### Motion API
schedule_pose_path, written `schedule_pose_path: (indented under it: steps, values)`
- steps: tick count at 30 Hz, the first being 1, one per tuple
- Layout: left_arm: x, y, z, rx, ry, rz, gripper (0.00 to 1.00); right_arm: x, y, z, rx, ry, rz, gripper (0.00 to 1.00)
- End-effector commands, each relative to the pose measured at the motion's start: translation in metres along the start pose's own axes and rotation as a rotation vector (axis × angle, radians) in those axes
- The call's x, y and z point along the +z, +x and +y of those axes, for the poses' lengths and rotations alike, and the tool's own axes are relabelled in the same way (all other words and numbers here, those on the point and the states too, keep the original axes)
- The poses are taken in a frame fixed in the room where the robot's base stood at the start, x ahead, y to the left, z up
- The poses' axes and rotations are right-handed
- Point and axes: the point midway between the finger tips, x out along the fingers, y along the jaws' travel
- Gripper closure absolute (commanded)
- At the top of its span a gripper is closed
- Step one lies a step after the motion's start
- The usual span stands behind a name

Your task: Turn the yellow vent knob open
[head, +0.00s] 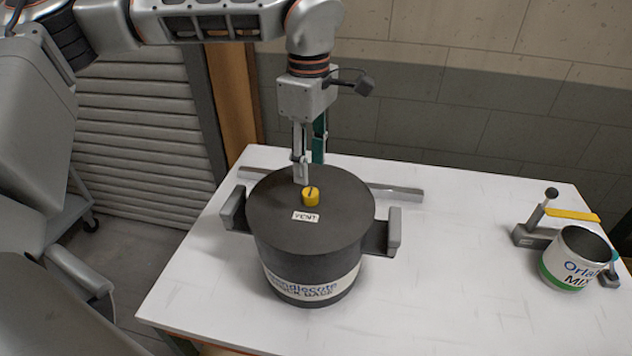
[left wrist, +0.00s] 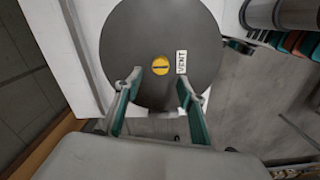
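The yellow vent knob (head: 311,196) sits on the dark round lid (head: 345,205) of a black pot, beside a white VENT label (head: 305,216). In the left wrist view the knob (left wrist: 160,65) shows a dark slot across its top. My left gripper (head: 302,176) points down above the lid, close to the knob and just behind it. In the left wrist view its two fingers (left wrist: 160,85) are spread apart with nothing between them, and the knob lies just beyond the tips. Whether a finger touches the lid is unclear. My right gripper is not in view.
The pot (head: 285,262) has side handles and stands on a white table (head: 445,290). A labelled can (head: 568,265) stands in a grey fixture with a yellow lever (head: 572,214) at the right. A wall and a shutter (head: 140,130) stand behind. The table between pot and can is clear.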

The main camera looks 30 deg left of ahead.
Motion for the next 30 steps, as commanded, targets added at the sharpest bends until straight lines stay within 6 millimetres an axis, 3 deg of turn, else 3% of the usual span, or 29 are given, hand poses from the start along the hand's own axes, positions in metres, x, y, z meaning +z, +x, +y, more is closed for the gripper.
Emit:
schedule_pose_path:
  steps: [12,24,29,30]
  values:
    - [0.001,0.06,-0.001,-0.004,0.001,-0.002,0.61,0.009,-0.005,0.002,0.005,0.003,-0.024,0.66]
    - [0.002,0.069,-0.001,-0.002,0.001,-0.003,0.61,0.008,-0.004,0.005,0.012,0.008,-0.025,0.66]
    - [0.002,0.069,-0.001,-0.002,0.001,-0.003,0.99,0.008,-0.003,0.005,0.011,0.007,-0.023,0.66]
    - [0.002,0.069,-0.001,-0.002,0.001,-0.003,0.99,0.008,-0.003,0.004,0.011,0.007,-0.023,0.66]
